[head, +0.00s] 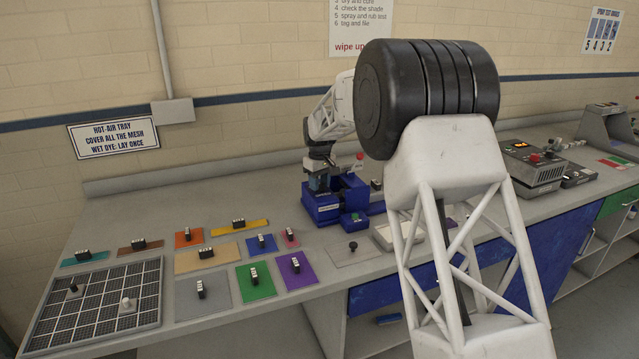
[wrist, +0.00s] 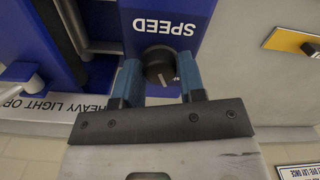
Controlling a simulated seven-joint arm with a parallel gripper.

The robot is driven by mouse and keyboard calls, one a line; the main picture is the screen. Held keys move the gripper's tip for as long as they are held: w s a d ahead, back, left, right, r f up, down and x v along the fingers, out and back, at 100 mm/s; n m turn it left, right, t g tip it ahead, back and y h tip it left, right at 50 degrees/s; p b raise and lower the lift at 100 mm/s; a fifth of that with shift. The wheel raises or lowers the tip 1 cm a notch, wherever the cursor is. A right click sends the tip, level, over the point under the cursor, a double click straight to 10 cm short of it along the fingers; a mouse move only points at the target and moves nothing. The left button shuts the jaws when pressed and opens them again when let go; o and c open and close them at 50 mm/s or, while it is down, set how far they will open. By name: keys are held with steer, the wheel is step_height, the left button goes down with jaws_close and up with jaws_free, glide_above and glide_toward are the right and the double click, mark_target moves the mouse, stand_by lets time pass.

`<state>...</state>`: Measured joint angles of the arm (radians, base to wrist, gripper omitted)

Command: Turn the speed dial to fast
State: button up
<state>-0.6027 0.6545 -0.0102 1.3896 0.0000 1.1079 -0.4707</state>
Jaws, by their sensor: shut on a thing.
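The speed dial (wrist: 159,63) is a round black knob with a pale pointer line, on a blue panel marked SPEED (wrist: 165,27), upside down in the wrist view. The pointer runs towards the bottom of that view. My gripper (wrist: 160,80) has its two blue fingers on either side of the dial and is shut on it. In the head view my gripper (head: 318,183) is at the blue machine (head: 350,188), pointing down. The dial is hidden there. No fast mark can be made out.
A red button (head: 360,156) and a green button (head: 355,217) are on the machine. Several coloured plates with black handles and a dark mesh tray (head: 95,309) lie to the left. My white arm covers part of the bench at right.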

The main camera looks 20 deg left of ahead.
mark_target(320, 184)
steer(key=m, duration=0.5)
steer(key=shift+m, duration=0.4)
steer(key=m, duration=0.5)
steer(key=o, duration=0.9)
steer(key=shift+r, duration=3.9)
